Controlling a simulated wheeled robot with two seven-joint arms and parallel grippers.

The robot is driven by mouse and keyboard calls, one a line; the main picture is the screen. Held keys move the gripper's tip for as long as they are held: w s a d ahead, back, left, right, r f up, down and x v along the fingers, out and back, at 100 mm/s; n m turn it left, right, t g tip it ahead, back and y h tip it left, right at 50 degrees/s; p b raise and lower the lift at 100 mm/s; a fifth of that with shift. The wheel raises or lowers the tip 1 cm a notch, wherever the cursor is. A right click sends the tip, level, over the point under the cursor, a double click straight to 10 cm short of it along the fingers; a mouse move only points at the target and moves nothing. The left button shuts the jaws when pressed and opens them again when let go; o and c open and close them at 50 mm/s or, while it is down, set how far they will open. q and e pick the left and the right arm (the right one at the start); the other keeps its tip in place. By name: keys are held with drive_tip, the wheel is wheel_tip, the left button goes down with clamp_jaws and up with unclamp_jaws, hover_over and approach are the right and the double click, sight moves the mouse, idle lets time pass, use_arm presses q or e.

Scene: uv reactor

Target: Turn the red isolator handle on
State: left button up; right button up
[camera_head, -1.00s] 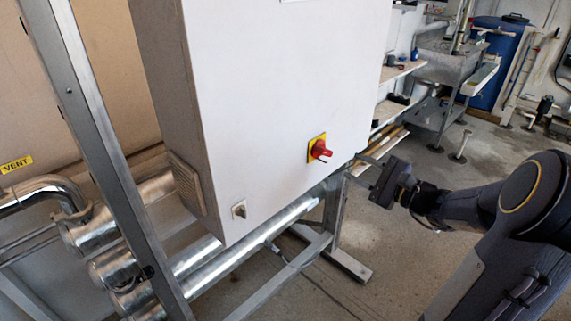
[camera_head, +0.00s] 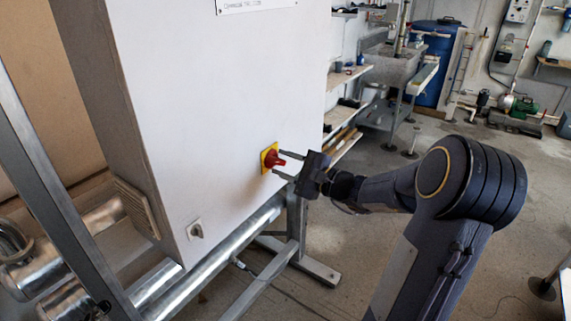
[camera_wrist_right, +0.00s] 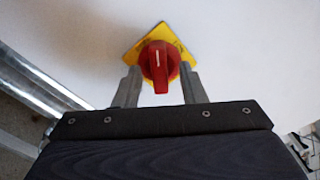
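The red isolator handle (camera_head: 274,161) sits on a yellow plate (camera_head: 266,153) on the front of the white cabinet (camera_head: 200,100). My right gripper (camera_head: 280,164) is at the handle with its fingers pointing at the cabinet. In the right wrist view the handle (camera_wrist_right: 159,64) lies between the two fingers of my right gripper (camera_wrist_right: 160,85), with a white mark on it pointing roughly upright. The fingers are spread, one on each side, with a narrow gap visible. My left gripper is in neither view.
A small grey switch (camera_head: 195,230) is on the cabinet's lower front. Silver pipes (camera_head: 160,285) and a metal frame (camera_head: 292,255) stand below. A sink bench (camera_head: 385,70) and a blue barrel (camera_head: 437,62) are at the back. Floor to the right is mostly clear.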

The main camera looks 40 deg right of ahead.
drive_tip(key=shift+c, duration=0.3)
clamp_jaws()
drive_tip(key=shift+m, duration=0.3)
drive_tip(key=m+p, duration=0.2)
drive_tip(key=m, duration=0.2)
drive_tip(key=shift+r+m, duration=0.1)
drive_tip(key=shift+m, duration=0.2)
drive_tip(key=m+p, duration=0.3)
drive_tip(key=m, duration=0.2)
drive_tip(key=shift+m, duration=0.3)
